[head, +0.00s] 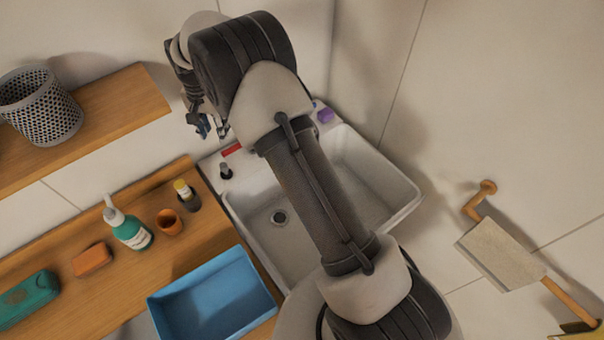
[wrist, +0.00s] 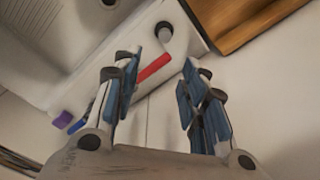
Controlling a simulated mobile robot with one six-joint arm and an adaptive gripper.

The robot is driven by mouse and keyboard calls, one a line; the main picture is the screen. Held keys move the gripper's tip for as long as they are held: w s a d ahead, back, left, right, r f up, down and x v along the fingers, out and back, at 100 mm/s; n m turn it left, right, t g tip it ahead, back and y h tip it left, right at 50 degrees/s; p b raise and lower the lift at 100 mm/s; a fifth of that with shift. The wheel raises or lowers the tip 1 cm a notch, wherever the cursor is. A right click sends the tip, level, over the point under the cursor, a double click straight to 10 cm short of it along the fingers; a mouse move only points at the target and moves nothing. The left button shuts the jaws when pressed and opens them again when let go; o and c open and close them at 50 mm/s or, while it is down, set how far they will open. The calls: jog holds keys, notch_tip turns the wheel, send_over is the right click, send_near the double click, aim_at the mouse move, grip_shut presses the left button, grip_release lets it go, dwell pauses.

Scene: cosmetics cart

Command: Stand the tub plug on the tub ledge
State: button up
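The white tub (head: 240,200) is a basin with a flat ledge along its back, also in the wrist view (wrist: 140,45). A small upright piece (head: 225,171), dark with a grey part, stands on the ledge near its left end. It shows beyond my fingertips in the wrist view (wrist: 164,38). It may be the tub plug, but I cannot tell for sure. My gripper (head: 206,128) is up at the back wall, beyond the ledge. In the wrist view its blue-padded fingers (wrist: 160,75) are apart with nothing held between them. My arm hides part of the tub and ledge.
A red stick (wrist: 153,67) lies on the ledge, with a purple block (head: 325,116) farther along. A wooden counter (head: 60,265) at left holds a green bottle (head: 130,232), an orange cup (head: 169,222) and a blue tray (head: 155,301). A wooden shelf (head: 130,100) juts out above.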

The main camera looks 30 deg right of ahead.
jog(key=s+d+r+n+t, duration=0.1)
jog(key=s+d+r+n, duration=0.15)
jog(key=s+r, duration=0.7)
jog(key=s+d+r+n+t, duration=0.15)
jog(key=s+d+r, duration=0.25)
jog(key=s+r, duration=0.55)
jog(key=s+d+r+n+t, duration=0.1)
jog(key=s+n, duration=0.1)
jog(key=s, duration=0.8)
jog(key=s+d+r+n, duration=0.1)
jog(key=s+d+n, duration=0.1)
jog(key=s, duration=0.8)
jog(key=shift+s+d+r+t, duration=0.15)
jog(key=shift+d+r+t, duration=0.1)
jog(key=shift+r+t, duration=0.1)
